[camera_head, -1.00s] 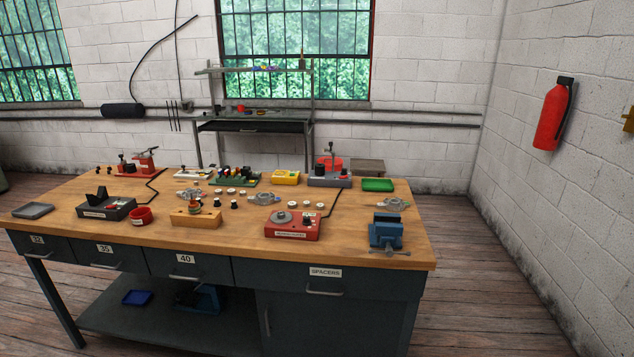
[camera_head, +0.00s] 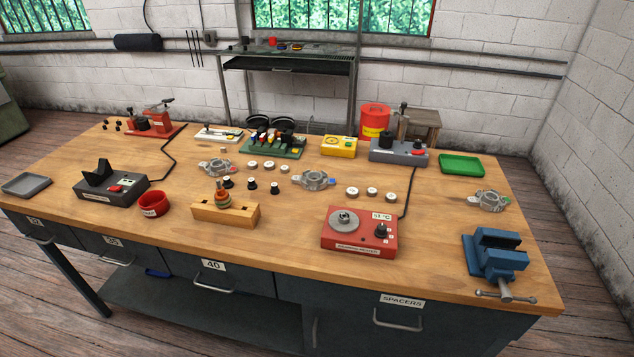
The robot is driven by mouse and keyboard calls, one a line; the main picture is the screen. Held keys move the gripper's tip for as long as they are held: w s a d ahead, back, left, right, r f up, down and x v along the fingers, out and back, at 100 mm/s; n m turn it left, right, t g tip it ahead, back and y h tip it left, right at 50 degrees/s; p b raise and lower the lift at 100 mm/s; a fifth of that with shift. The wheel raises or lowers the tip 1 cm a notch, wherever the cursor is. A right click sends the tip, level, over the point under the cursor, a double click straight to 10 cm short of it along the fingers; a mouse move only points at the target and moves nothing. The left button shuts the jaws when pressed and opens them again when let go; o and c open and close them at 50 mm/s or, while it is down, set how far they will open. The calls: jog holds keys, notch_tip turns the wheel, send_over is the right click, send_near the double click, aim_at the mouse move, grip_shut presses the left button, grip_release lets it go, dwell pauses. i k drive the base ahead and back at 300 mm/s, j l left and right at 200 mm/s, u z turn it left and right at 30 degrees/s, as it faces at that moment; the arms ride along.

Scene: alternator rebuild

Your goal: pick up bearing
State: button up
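A red heater box (camera_head: 350,238) with a label, a dark knob and a small display stands on the front right part of the wooden bench. A small grey metal ring (camera_head: 344,216), which looks like a bearing, sits on the heater's round plate. Several small pale round pieces stand on the bench, one group (camera_head: 268,165) behind the middle and one group (camera_head: 372,193) behind the heater. They are too small to tell whether they are bearings. My gripper is not in view.
A blue vise (camera_head: 496,252) sits at the bench's front right corner. A wooden block (camera_head: 238,216), red bowl (camera_head: 153,205) and black labelled device (camera_head: 112,190) stand left of the heater. Grey metal housings (camera_head: 314,180) lie mid-bench. A green tray (camera_head: 461,165) is at back right.

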aim_at(343, 217)
jog(key=i+j+u, duration=0.1)
jog(key=i, duration=0.55)
jog(key=i+j+u, duration=0.1)
jog(key=i, duration=0.6)
jog(key=j, duration=0.1)
